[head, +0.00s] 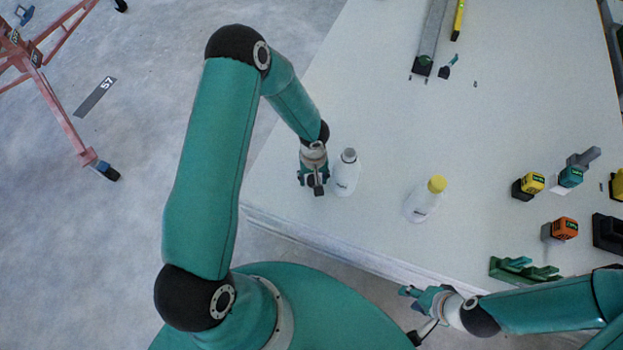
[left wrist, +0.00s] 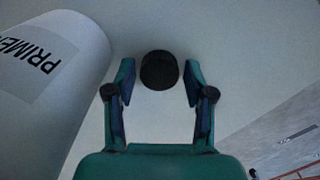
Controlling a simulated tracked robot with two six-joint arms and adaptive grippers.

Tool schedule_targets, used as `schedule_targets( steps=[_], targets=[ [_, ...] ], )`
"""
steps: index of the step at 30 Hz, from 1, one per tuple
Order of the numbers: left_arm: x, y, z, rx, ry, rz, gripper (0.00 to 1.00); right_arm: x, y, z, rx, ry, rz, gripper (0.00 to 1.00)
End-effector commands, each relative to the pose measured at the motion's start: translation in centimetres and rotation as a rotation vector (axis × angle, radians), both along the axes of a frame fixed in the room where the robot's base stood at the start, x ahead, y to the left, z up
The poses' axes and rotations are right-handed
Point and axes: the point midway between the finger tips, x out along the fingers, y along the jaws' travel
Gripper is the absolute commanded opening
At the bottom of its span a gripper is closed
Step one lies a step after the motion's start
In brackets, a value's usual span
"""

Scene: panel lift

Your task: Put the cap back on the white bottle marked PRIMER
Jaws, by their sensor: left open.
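The white PRIMER bottle (left wrist: 40,75) fills the left side of the left wrist view, its label readable. In the head view the white bottle with a grey top (head: 346,177) stands upright just right of my left gripper (head: 315,185). A round black cap (left wrist: 159,70) sits on the table between the tips of my left gripper (left wrist: 160,85), with gaps on both sides. That gripper is open and empty. My right gripper (head: 418,300) is off the table's front edge, away from the bottles; its jaw state is unclear.
A second white bottle with a yellow cap (head: 423,200) stands to the right on the table (head: 400,110). Yellow (head: 528,186) and orange (head: 562,230) tape measures and a green rack (head: 523,269) are further right. The table's middle is clear.

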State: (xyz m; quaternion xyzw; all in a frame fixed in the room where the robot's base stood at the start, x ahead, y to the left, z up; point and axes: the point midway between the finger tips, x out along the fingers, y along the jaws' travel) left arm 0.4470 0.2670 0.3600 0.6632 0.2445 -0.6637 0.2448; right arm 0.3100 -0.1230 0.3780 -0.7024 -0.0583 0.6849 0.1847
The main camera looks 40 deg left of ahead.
Motion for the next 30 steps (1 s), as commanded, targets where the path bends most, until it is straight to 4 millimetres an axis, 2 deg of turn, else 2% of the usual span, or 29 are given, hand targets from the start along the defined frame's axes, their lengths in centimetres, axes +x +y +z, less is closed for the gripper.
schedule_targets(
  steps=[6,11,12,23,30],
  targets=[
    [0.0,0.0,0.1,0.0,0.0,0.001,0.53,0.0,0.0,0.0,0.0,0.0,0.0,0.4],
    [0.0,0.0,0.1,0.0,0.0,0.001,0.27,0.0,0.0,0.0,0.0,0.0,0.0,0.4],
    [0.0,0.0,0.1,0.0,0.0,0.001,0.25,0.0,0.0,0.0,0.0,0.0,0.0,0.4],
    [0.0,0.1,0.3,0.001,-0.001,0.001,0.25,0.0,0.0,0.1,0.0,0.0,0.0,0.4],
    [0.0,0.1,2.0,0.002,-0.001,0.001,0.25,0.0,0.0,0.7,0.0,0.0,0.0,0.4]
  ],
)
